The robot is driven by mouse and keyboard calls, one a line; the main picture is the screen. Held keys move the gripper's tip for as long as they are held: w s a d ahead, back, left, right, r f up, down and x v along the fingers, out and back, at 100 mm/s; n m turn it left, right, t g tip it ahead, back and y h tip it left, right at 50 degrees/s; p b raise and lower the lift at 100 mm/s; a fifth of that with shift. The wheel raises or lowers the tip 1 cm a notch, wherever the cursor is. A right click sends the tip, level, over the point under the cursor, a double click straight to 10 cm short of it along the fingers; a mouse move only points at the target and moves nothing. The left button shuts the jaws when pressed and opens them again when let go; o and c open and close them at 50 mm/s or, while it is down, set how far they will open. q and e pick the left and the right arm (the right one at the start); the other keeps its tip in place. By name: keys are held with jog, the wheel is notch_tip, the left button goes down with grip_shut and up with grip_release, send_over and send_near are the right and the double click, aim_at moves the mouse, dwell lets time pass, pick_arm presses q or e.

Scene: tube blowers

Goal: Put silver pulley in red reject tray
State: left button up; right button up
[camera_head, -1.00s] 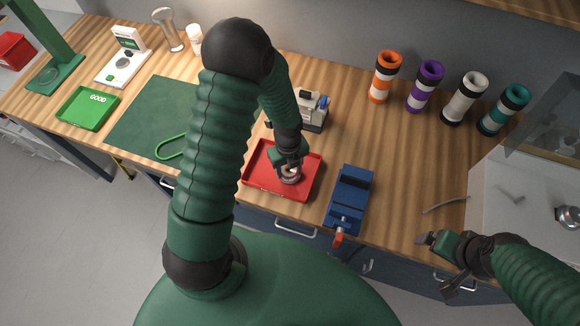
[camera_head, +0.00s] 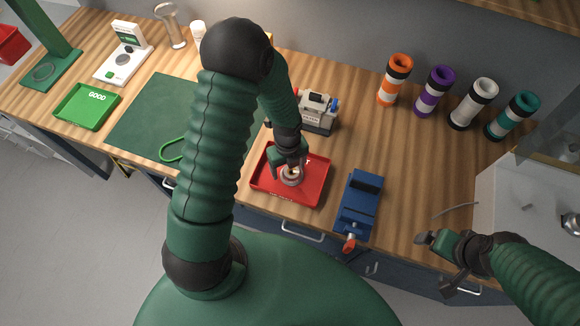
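The red tray (camera_head: 312,188) lies on the wooden bench, just left of the blue vise. My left gripper (camera_head: 290,170) points down into this tray from above. A round silver pulley (camera_head: 291,179) is at its fingertips, inside the tray's outline. The fingers are partly hidden by the wrist, and I cannot tell whether they still grip the pulley or whether it touches the tray floor. My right gripper (camera_head: 430,240) is at the bench's front edge on the right, away from the tray. Its fingers are small here and I cannot tell if they are open.
A blue vise (camera_head: 360,200) stands right of the red tray. A grey-white device (camera_head: 318,113) is behind it. A green GOOD tray (camera_head: 85,108) and a green mat (camera_head: 140,115) lie to the left. Several coloured tubes (camera_head: 433,92) stand at the back right.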

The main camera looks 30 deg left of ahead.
pick_arm(q)
jog(key=r, duration=0.1)
jog(key=a+r, duration=0.1)
jog(key=shift+w+r, duration=0.2)
jog(key=shift+r, duration=0.15)
jog(key=r, duration=0.2)
jog(key=shift+d+r, duration=0.25)
jog(key=shift+r, duration=0.05)
notch_tip(320, 180, up, 7)
send_over(291, 185)
jog(key=w+a, duration=0.1)
jog(key=w, duration=0.2)
jog(key=s+d+n+t+b, duration=0.1)
jog(key=s+d+n, duration=0.1)
jog(key=n, duration=1)
jog(key=s+d+n+t+b, duration=0.1)
jog(key=s+n+b, duration=0.1)
jog(key=n, duration=1)
jog(key=shift+s+d+r+t, duration=0.3)
jog(key=shift+s+d+r, duration=0.15)
jog(key=shift+s, duration=0.1)
pick_arm(e)
jog(key=shift+d+f, duration=0.15)
jog(key=shift+f, duration=0.65)
jog(key=shift+d+f, duration=0.15)
jog(key=shift+f, duration=0.65)
